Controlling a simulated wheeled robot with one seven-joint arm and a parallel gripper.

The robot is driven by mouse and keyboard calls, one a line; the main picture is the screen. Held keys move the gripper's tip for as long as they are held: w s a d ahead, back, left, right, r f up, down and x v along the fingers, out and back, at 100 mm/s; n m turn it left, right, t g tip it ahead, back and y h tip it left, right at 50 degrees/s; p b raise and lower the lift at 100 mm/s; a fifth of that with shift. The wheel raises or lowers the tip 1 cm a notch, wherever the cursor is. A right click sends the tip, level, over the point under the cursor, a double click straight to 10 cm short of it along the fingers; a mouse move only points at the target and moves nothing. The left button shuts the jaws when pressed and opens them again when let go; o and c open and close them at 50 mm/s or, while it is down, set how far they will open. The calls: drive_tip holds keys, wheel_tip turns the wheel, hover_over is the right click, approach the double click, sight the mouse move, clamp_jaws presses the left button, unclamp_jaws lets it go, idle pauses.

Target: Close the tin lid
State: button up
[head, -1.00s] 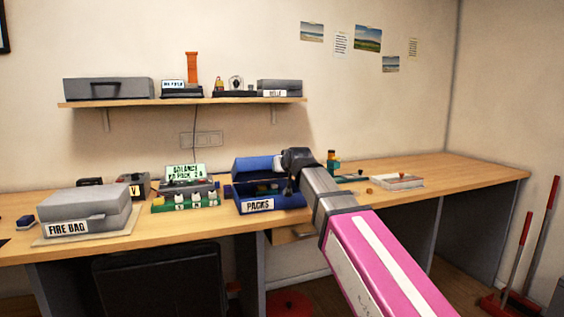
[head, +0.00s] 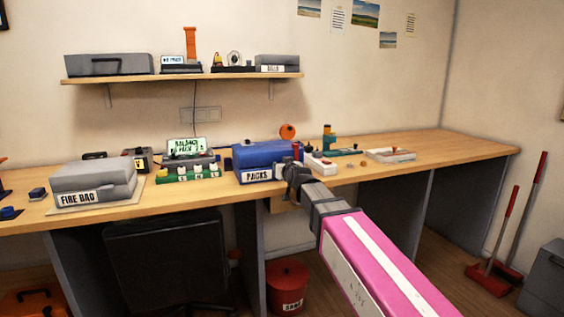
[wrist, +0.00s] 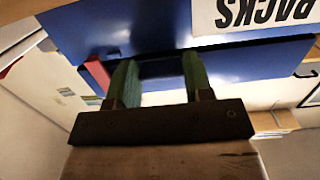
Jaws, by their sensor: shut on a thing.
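The blue tin labelled PACKS (head: 252,177) stands near the front edge of the bench. Its blue lid (head: 262,153) lies over the tin and looks down or nearly down; I cannot tell whether any gap remains. My gripper (head: 291,172) is at the tin's front right corner. In the wrist view, which shows the tin upside down, the two green fingertips (wrist: 161,78) stand apart against the blue lid (wrist: 240,62), just beyond the PACKS label (wrist: 265,14). The gripper is shut on the lid's edge, though the contact is partly hidden.
A grey FIRE BAG box (head: 93,180) stands at the left. A green block rack (head: 188,174) and a lit display (head: 186,147) are just left of the tin. The bench's far right is clear.

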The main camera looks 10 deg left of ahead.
drive_tip(key=shift+f, duration=0.85)
drive_tip(key=o, duration=1.3)
drive_tip(key=v, duration=1)
drive_tip(key=shift+s+d+r, duration=0.1)
drive_tip(key=shift+s+d, duration=0.1)
drive_tip(key=shift+s, duration=0.15)
